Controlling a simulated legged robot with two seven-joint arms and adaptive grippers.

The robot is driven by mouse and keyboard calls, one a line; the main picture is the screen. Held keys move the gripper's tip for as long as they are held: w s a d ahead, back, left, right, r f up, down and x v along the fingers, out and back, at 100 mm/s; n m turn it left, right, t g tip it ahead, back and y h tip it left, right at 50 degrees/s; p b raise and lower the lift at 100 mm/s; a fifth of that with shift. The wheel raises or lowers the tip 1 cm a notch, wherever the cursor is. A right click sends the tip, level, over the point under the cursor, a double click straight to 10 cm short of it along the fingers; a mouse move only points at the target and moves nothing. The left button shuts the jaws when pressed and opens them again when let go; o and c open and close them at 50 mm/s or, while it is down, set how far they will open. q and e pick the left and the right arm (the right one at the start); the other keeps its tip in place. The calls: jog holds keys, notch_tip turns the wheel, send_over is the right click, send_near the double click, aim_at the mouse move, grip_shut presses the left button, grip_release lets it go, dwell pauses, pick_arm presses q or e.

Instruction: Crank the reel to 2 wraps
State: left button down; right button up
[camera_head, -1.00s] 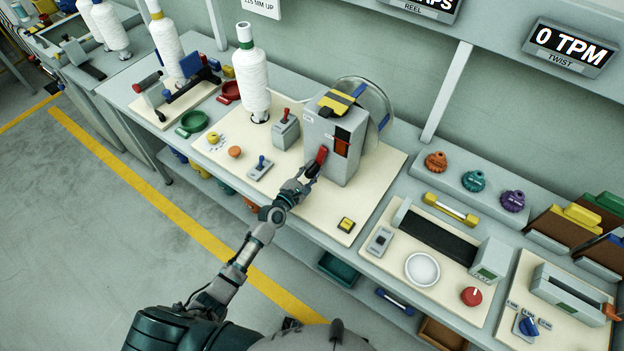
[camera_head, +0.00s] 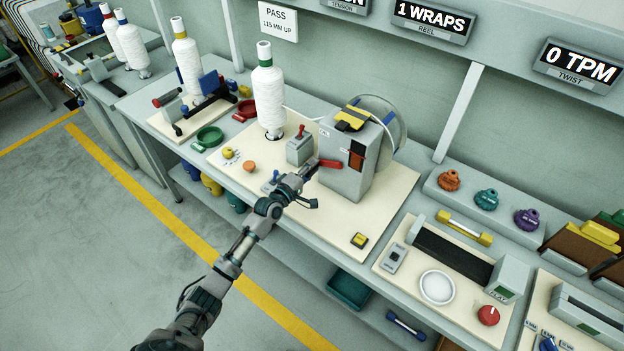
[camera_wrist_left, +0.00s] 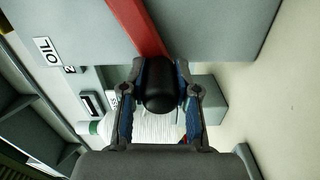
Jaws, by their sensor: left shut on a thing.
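The reel unit is a grey box (camera_head: 352,165) with a clear round reel (camera_head: 392,128) behind it and a yellow-black block on top. Its red crank arm (camera_head: 331,163) points left from the front face. My left gripper (camera_head: 310,168) is at the crank's outer end. In the left wrist view, my left gripper (camera_wrist_left: 160,72) is shut on the black crank knob (camera_wrist_left: 160,92), with a finger on each side. The red crank arm (camera_wrist_left: 140,28) runs up from it. The reel display (camera_head: 434,20) reads 1 WRAPS. My right gripper is not in view.
A white yarn cone (camera_head: 268,95) and a small grey switch box (camera_head: 300,150) stand left of the reel unit. A yellow button (camera_head: 359,240) sits on the cream board in front. A tray with a black strip (camera_head: 450,252) lies right.

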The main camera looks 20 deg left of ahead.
pick_arm(q)
jog(key=shift+a+r+m+p, duration=0.3)
jog(key=shift+r+m, duration=0.4)
jog(key=shift+m, duration=0.3)
notch_tip(320, 180, up, 3)
jog(key=m+p, duration=0.2)
jog(key=m, duration=0.1)
jog(key=shift+w+f+m, duration=0.1)
jog(key=shift+m, duration=0.2)
jog(key=r+m+p, duration=0.1)
jog(key=r+m, duration=0.1)
jog(key=m, duration=0.1)
jog(key=shift+d+p, duration=0.2)
jog(key=shift+p, duration=0.2)
jog(key=shift+s+d+r+m+p, duration=0.15)
jog(key=shift+r+m+p, duration=0.15)
jog(key=shift+m, duration=0.15)
jog(key=shift+s+d+r+m+p, duration=0.1)
jog(key=shift+r+m+p, duration=0.2)
jog(key=shift+m, duration=0.15)
jog(key=shift+f, duration=0.1)
jog(key=c, duration=1)
grip_release()
jog(key=shift+o, duration=0.8)
jog(key=shift+d, duration=0.1)
